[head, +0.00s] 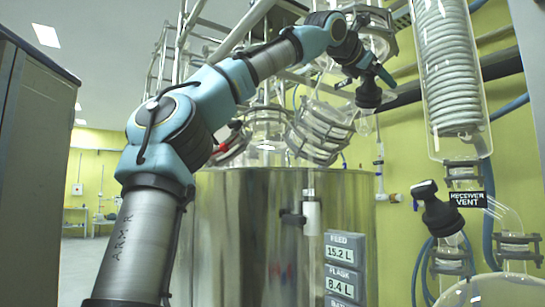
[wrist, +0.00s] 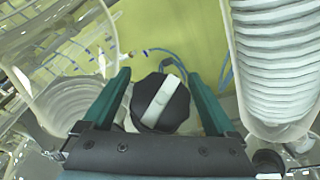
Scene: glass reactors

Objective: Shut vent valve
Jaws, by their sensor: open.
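My gripper (head: 369,78) is raised above the steel vessel in the head view, with its jaws open. A black knob (head: 368,95) shows at the jaws there, above a clear glass part. In the wrist view a black faceted knob (wrist: 177,112) with a white bar across its face lies between the two teal fingers of my gripper (wrist: 152,76), with a gap on each side. Contact cannot be told. A second black valve knob (head: 439,214) stands tilted beside the RECEIVER VENT label (head: 467,199) in the head view, lower right, apart from my gripper.
A glass coil condenser (head: 450,75) hangs at the right; coiled glass (wrist: 270,65) is close beside the right finger. Clamped glass joints (head: 320,132) sit left below my gripper. The steel vessel (head: 245,235) fills the middle. A dark cabinet (head: 32,170) stands left.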

